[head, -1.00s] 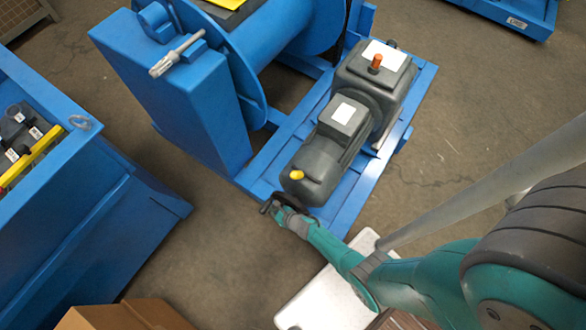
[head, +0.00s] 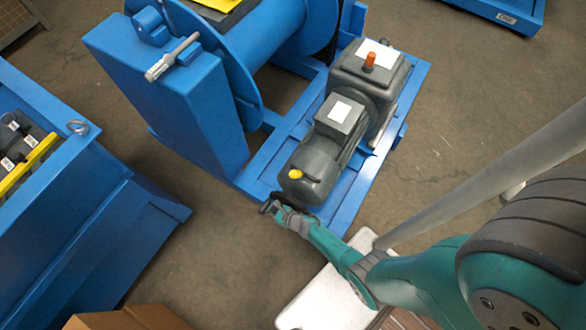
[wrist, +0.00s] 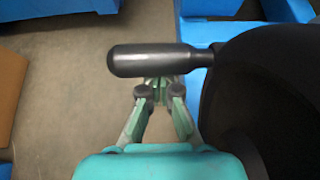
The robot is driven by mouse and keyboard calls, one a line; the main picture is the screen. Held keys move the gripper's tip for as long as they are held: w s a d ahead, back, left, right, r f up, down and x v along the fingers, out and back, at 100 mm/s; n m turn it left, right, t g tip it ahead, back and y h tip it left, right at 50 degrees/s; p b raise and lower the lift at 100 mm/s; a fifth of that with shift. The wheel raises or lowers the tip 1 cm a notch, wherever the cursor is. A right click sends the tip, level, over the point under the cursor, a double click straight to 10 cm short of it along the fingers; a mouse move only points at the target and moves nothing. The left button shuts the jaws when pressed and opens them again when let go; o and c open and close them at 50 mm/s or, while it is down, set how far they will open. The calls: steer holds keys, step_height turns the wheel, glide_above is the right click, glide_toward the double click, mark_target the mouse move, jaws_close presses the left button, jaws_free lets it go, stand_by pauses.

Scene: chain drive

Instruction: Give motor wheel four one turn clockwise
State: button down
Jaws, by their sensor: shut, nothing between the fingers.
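The grey motor (head: 318,165) with a yellow cap sits on the blue frame. At its near end my gripper (head: 272,205) is at the motor wheel, which is mostly hidden by my gripper and arm in the head view. In the wrist view the dark wheel (wrist: 265,85) fills the right side, and its black crank handle (wrist: 150,60) points left. My gripper (wrist: 158,86) is shut and empty, its fingertips meeting right at the handle's lower edge. I cannot tell whether they touch the handle. No number on the wheel can be read.
A blue drum (head: 250,60) and upright housing (head: 170,95) stand beyond the motor. Another blue machine (head: 90,215) with a yellow bar is on the left. A cardboard box (head: 130,318) lies at the bottom. Bare floor (head: 225,255) is free between the machines.

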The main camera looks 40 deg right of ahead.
steer(key=shift+w+r, duration=0.25)
steer(key=shift+r, duration=0.2)
stand_by(0.6)
steer(key=shift+r+t+y, duration=0.3)
steer(key=shift+r+t, duration=0.6)
steer(key=shift+t, duration=0.6)
stand_by(0.7)
steer(key=shift+s, duration=0.1)
stand_by(1.3)
